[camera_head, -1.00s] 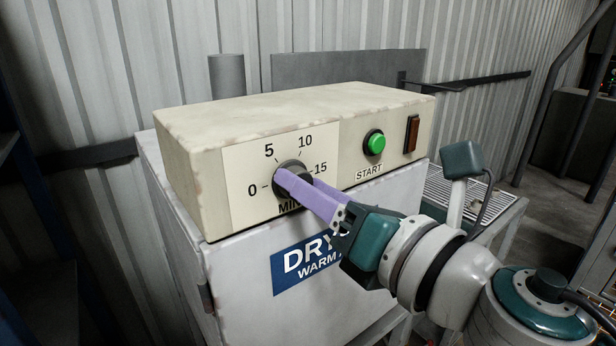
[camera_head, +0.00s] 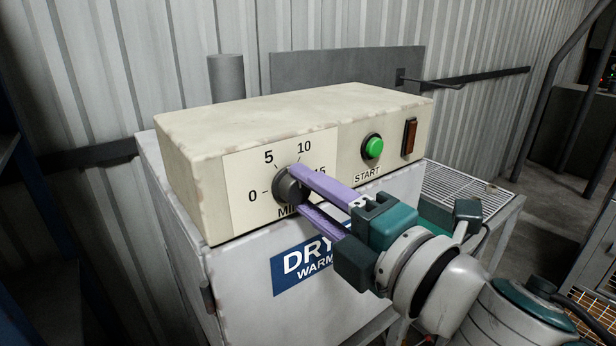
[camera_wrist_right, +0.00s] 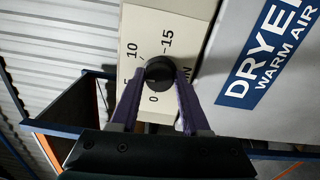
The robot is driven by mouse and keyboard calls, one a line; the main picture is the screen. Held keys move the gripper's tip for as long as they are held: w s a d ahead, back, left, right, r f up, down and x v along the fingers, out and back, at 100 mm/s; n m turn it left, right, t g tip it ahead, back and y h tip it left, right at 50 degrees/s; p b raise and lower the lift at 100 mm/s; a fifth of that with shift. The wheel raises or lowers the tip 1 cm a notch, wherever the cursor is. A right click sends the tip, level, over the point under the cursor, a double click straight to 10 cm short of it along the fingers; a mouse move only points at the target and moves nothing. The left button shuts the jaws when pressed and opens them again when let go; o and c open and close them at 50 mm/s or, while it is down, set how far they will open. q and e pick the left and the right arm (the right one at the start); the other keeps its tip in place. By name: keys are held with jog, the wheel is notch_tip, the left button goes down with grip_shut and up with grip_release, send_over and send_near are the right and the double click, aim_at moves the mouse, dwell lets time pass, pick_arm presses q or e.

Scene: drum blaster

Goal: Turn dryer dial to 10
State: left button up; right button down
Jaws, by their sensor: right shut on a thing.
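The dryer dial (camera_head: 288,186) is a dark round knob on the cream control box, with a printed scale of 0, 5, 10 and 15 around it. My right gripper (camera_head: 300,190) reaches in from the right and is shut on the dial, one purple finger above and one below in the head view. In the right wrist view the dial (camera_wrist_right: 158,71) sits between the two fingertips (camera_wrist_right: 159,88). The fingers partly cover the 15 and the "MIN" label. I cannot make out where the dial's pointer stands. My left gripper is not in view.
A green START button (camera_head: 373,147) and a brown rocker switch (camera_head: 410,137) are on the right of the control box (camera_head: 290,105). The blue dryer sign (camera_head: 300,265) is below, partly behind my gripper. A wire rack (camera_head: 465,188) stands at the right.

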jog(key=m, duration=0.4)
jog(key=shift+p, duration=0.3)
jog(key=shift+f+m, duration=0.1)
jog(key=shift+m, duration=1.3)
jog(key=shift+c, duration=2)
grip_release()
jog(key=shift+s, duration=0.1)
